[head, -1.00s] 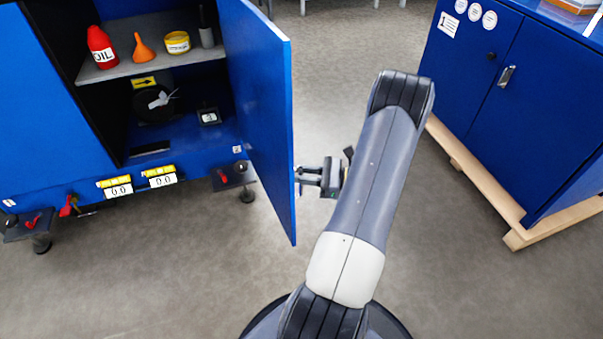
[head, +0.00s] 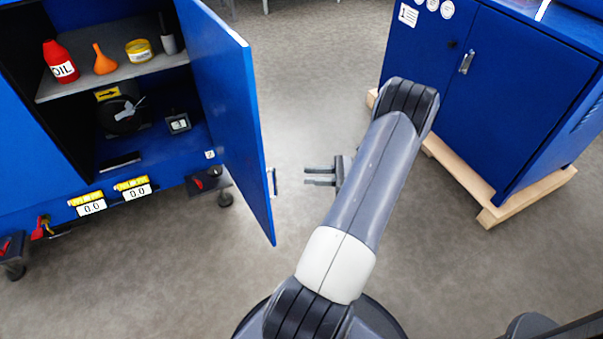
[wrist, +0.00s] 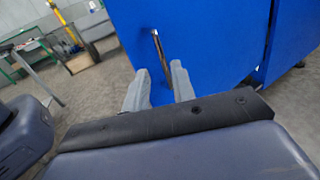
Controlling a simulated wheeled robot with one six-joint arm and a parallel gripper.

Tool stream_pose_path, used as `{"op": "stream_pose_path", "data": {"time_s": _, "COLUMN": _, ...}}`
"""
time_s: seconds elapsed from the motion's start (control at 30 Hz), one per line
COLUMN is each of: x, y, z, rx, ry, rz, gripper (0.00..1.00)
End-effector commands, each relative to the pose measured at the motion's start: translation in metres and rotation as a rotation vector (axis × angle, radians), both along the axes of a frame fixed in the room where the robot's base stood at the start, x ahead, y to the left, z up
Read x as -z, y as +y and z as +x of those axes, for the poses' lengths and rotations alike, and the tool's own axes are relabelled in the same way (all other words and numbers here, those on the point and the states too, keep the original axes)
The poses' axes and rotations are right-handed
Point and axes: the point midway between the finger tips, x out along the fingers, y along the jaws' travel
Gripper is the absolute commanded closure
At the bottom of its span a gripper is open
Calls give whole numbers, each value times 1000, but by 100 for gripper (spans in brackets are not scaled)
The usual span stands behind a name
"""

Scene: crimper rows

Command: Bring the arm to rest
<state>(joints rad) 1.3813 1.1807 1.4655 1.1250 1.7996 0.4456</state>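My gripper (head: 308,177) is open and empty, level with the floor gap to the right of the open blue cabinet door (head: 228,110). Its two fingers point left at the door. The door's handle (head: 273,182) stands just left of the fingertips, with a clear gap between. In the wrist view the two fingers (wrist: 160,82) are spread apart, and the metal handle (wrist: 160,50) shows beyond them on the blue door (wrist: 205,35). My arm is stretched forward and bent, and it partly hides the gripper's body.
The open cabinet holds an oil bottle (head: 60,62), an orange funnel (head: 104,60) and a yellow tin (head: 139,51) on a grey shelf (head: 110,78). A closed blue cabinet (head: 500,90) stands on a wooden pallet (head: 455,172) at right. Grey floor lies free between.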

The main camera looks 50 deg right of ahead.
Motion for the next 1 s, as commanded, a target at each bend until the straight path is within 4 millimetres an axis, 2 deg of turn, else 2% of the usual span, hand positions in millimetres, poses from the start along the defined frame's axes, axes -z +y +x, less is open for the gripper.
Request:
{"op": "stream_pose_path", "data": {"time_s": 0.47, "x": 0, "y": 3, "z": 3, "rx": -2, "ry": 0, "rz": 0, "gripper": 75}}
{"op": "stream_pose_path", "data": {"time_s": 1.0, "x": 0, "y": 58, "z": 72, "rx": -3, "ry": -2, "rz": -2, "gripper": 75}}
